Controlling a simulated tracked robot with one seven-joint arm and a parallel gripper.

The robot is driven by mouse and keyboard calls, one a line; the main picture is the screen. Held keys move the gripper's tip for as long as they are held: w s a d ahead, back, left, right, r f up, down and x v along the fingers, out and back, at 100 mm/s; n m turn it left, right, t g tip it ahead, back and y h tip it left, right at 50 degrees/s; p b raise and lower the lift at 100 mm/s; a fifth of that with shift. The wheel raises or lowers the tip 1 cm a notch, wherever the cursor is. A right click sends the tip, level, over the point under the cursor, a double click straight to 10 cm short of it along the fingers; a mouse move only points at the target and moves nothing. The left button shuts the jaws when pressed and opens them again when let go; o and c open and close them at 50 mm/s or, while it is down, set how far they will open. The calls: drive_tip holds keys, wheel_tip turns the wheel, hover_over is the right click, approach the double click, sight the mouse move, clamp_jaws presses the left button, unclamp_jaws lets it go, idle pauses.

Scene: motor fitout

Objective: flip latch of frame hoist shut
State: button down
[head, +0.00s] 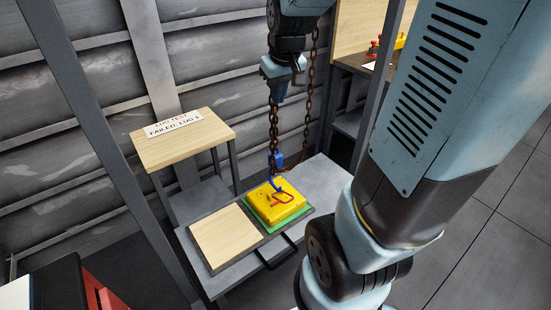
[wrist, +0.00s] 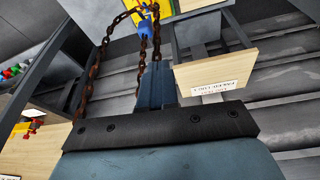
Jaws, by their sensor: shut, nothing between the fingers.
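The hoist's rusty chain (head: 273,122) hangs down to a blue hook (head: 276,162), which hangs over a yellow block (head: 270,208) with a red loop on top. The hook is too small to show whether its latch is open or whether it holds the loop. In the wrist view the blue hook (wrist: 146,24) and chain (wrist: 94,75) lie beyond my fingers. My gripper (head: 283,98) points down beside the chain, well above the hook. Its dark blue fingers (wrist: 157,68) are shut and empty.
The yellow block sits on a green pad on a grey bench (head: 322,180), right of a bare wooden plate (head: 226,238). A wooden stand (head: 205,140) with a sign is at left. A second chain strand (head: 308,110) hangs right of my gripper. A grey post (head: 362,90) stands further right.

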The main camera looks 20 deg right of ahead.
drive_tip(key=w+d+f+g, duration=0.2)
drive_tip(key=w+d+f, duration=0.2)
drive_tip(key=w+f, duration=0.65)
drive_tip(key=n+g, duration=0.1)
drive_tip(key=n, duration=0.1)
hover_over(278, 173)
drive_tip(key=d, duration=0.1)
wheel_tip(278, 173, down, 16)
drive_tip(key=shift+s+d, duration=0.2)
drive_tip(key=shift+s, duration=0.25)
drive_tip(key=shift+w+f, duration=0.1)
drive_tip(key=shift+f, duration=4.95)
